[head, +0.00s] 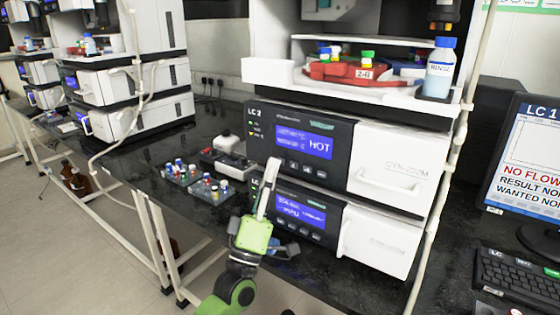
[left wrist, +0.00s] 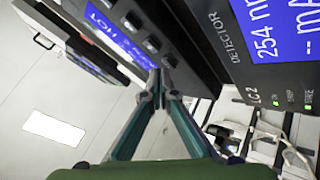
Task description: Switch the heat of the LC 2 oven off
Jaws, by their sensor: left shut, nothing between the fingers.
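The LC 2 oven (head: 345,183) is the upper white and black unit at the middle of the head view. Its blue display (head: 304,141) reads HOT. A row of dark buttons (head: 307,168) lies below the display. My left gripper (head: 273,163) points upward with its fingers shut and empty. Its tips overlap the lower left of the oven panel, near the leftmost button. In the left wrist view, the closed fingertips (left wrist: 158,80) are close to the end of a button row (left wrist: 150,44). I cannot tell whether they touch. My right gripper is not in view.
The detector (head: 380,243) sits directly below the oven; its panel (left wrist: 267,40) looms close in the left wrist view. Vial trays (head: 208,190) stand on the dark bench to the left. A bottle (head: 440,69) stands above. A monitor (head: 527,160) and keyboard (head: 512,275) are at right.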

